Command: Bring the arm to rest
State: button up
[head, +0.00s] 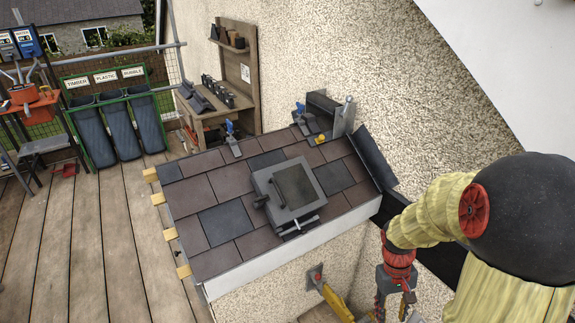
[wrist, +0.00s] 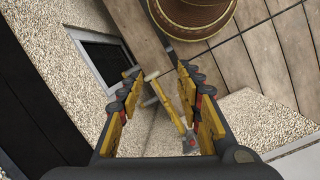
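My arm, with a yellow sleeve and a red joint, comes in at the right of the head view. My gripper (head: 395,307) hangs downward at the lower right, beside the roof mock-up (head: 228,187) and apart from it. In the wrist view the two yellow-and-black fingers of my gripper (wrist: 158,84) stand apart with a gap between them. Nothing appears held. A yellow bar (wrist: 172,108) shows beyond the gap, at a distance I cannot judge.
A grey roof window (head: 291,192) sits among the tiles. Blue-handled tools (head: 232,138) lie along the top edge. A yellow bracket (head: 333,298) is by the pebbled wall (head: 340,60). Waste bins (head: 118,130) and a workbench (head: 212,105) stand behind.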

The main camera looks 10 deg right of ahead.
jog(key=s+a+r+t, duration=0.2)
jog(key=a+r, duration=0.3)
jog(key=r, duration=0.3)
jog(key=s+a+r+t, duration=0.2)
jog(key=a+r, duration=0.3)
jog(key=r, duration=0.3)
jog(key=s+a+r+n+t, duration=0.1)
jog(key=a+r+t, duration=0.3)
jog(key=a+r, duration=0.2)
notch_tip(320, 180, up, 2)
jog(key=shift+s+r+y, duration=0.25)
jog(key=shift+s+y, duration=0.15)
jog(key=shift+c, duration=0.2)
dwell(1.2)
